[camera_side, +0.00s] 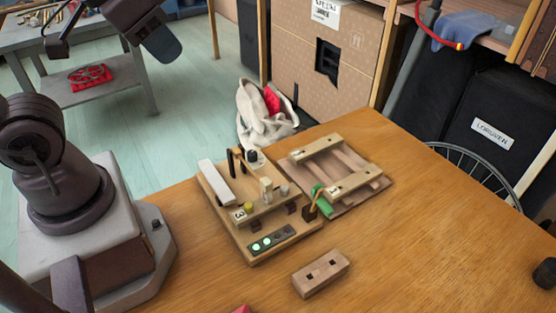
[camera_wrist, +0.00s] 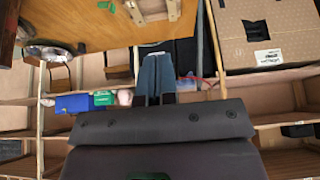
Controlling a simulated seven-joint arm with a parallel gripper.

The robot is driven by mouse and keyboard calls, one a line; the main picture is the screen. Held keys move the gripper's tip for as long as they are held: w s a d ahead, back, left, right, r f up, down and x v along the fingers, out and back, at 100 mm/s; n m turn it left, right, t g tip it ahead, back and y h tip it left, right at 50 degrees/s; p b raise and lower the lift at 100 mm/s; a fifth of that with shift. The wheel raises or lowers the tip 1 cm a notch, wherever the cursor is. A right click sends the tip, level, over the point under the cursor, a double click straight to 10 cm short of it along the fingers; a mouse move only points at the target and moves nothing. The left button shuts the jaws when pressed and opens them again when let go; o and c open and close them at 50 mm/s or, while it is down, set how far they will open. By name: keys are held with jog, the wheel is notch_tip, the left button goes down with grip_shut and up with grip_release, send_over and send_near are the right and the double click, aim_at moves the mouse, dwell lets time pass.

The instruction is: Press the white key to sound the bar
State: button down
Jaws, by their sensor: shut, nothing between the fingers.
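A long white key (camera_side: 216,182) lies at the left edge of a wooden board (camera_side: 262,230) on the table, beside dark upright posts. To its right a wooden frame (camera_side: 370,196) carries two pale crosswise bars, the rear bar (camera_side: 318,146) and the front bar (camera_side: 352,183); I cannot tell which one sounds. My gripper's blue-grey fingers (camera_wrist: 157,60) are together and empty in the wrist view, pointing away from the board. In the side view my arm is raised at the top left, well clear of the key. The key cannot be made out in the wrist view.
A green piece (camera_side: 323,199) touches the frame. A wooden block with two holes (camera_side: 320,273) lies in front. The table's right part is mostly clear.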

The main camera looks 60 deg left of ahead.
jog(key=g, duration=0.6)
send_over(205, 164)
jog(key=shift+f, duration=8)
notch_tip(205, 164, down, 14)
